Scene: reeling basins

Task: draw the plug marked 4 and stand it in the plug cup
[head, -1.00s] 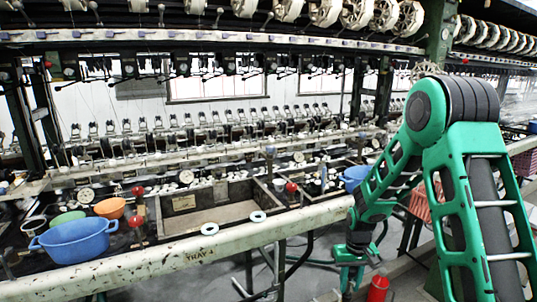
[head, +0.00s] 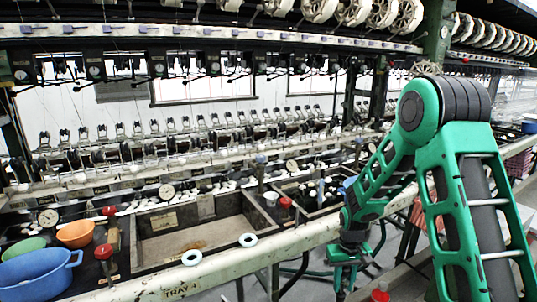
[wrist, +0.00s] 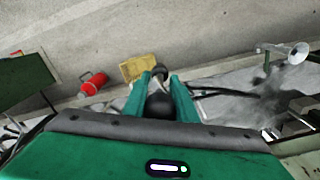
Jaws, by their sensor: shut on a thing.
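My gripper (head: 343,278) hangs low in front of the rail at the right of the head view. In the wrist view my gripper (wrist: 160,98) has its two green fingers closed about a dark round-ended thing (wrist: 160,106), which looks like a plug's knob. No number can be read on it, and its lower part is hidden. A smaller dark round piece (wrist: 159,72) shows just beyond the fingertips. The lettering "TRAY 4" is on the pale rail (head: 225,266). I cannot make out the plug cup for certain.
A rectangular basin (head: 140,256) lies behind the rail, with red-topped fittings nearby. Blue (head: 35,275) and orange (head: 75,234) bowls are at left. A red cylinder (wrist: 93,83) and yellow object (wrist: 140,67) are beyond the gripper.

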